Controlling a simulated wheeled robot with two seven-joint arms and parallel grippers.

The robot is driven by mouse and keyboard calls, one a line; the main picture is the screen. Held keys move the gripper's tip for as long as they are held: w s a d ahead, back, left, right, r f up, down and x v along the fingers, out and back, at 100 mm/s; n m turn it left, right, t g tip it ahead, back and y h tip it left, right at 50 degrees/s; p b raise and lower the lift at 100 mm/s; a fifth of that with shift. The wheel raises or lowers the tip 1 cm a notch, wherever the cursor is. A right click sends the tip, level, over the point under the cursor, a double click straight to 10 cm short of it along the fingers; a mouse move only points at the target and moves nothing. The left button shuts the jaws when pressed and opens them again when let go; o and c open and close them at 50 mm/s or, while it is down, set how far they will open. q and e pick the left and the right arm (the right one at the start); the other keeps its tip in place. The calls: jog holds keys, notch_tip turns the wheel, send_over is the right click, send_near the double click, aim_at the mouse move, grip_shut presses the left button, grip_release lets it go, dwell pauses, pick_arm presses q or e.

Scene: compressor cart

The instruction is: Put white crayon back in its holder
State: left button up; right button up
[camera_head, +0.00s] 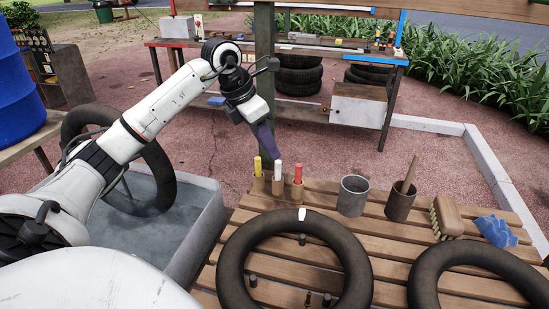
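The white crayon (278,169) stands upright in the middle of the small brown wooden holder (278,187) at the far left edge of the slatted table. A yellow crayon (258,166) stands to its left and a red crayon (298,174) to its right. My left gripper (271,154) points down from above, with its dark fingertips at or just above the white crayon's top. I cannot tell whether the fingers touch it or how far apart they are. My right gripper is out of view.
On the slatted table (395,238) are a grey metal cup (353,196), a cup with a wooden handle (401,205), a brush (446,217), a blue cloth (495,231) and two black tires (232,265). A white patch (302,214) shows on the left tire. A water trough (195,235) stands left.

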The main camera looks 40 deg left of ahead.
pick_arm(q)
jog(key=v, duration=0.4)
dwell(0.6)
